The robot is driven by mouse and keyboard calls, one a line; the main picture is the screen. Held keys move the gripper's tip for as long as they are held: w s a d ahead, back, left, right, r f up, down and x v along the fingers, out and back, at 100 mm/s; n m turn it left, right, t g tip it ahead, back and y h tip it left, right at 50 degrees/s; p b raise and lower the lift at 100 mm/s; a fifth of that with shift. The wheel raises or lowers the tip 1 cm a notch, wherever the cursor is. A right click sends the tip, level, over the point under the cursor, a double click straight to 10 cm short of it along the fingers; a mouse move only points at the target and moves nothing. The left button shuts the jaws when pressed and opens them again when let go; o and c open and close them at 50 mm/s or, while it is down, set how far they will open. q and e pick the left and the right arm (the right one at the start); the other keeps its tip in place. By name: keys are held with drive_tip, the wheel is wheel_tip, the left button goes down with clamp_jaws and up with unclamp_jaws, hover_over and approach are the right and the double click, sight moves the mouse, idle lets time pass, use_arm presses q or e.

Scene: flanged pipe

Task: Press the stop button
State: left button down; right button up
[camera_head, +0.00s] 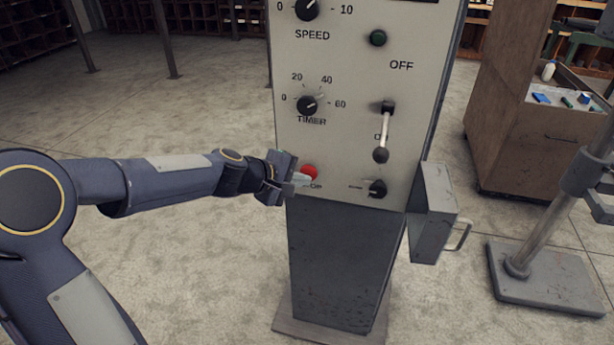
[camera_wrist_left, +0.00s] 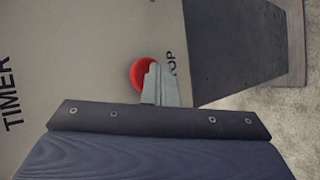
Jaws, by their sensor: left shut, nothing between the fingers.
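The red stop button (camera_head: 310,172) sits low on the left of the light control panel (camera_head: 340,60), above a partly covered label. My left gripper (camera_head: 303,179) is shut and empty, its fingertips at the button and overlapping its lower part in the head view. In the left wrist view the red button (camera_wrist_left: 143,74) shows beside the shut fingers (camera_wrist_left: 158,84), which hide part of it. The letters "OP" show next to it. I cannot tell whether the fingertips touch the button or whether it is pushed in. My right gripper is not in view.
The panel also has a speed knob (camera_head: 307,9), a timer knob (camera_head: 307,105), a green button (camera_head: 378,38), a lever (camera_head: 383,130) and a small black knob (camera_head: 377,188). A grey box (camera_head: 433,215) is on the panel's right side. A wooden cabinet (camera_head: 520,130) stands at right.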

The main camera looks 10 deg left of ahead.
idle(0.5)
use_arm(q)
drive_tip(key=shift+s+b, duration=0.4)
drive_tip(key=shift+s, duration=0.5)
drive_tip(key=s+b, duration=0.1)
drive_tip(key=s, duration=0.4)
drive_tip(key=shift+a+b, duration=0.1)
drive_tip(key=shift+b, duration=0.2)
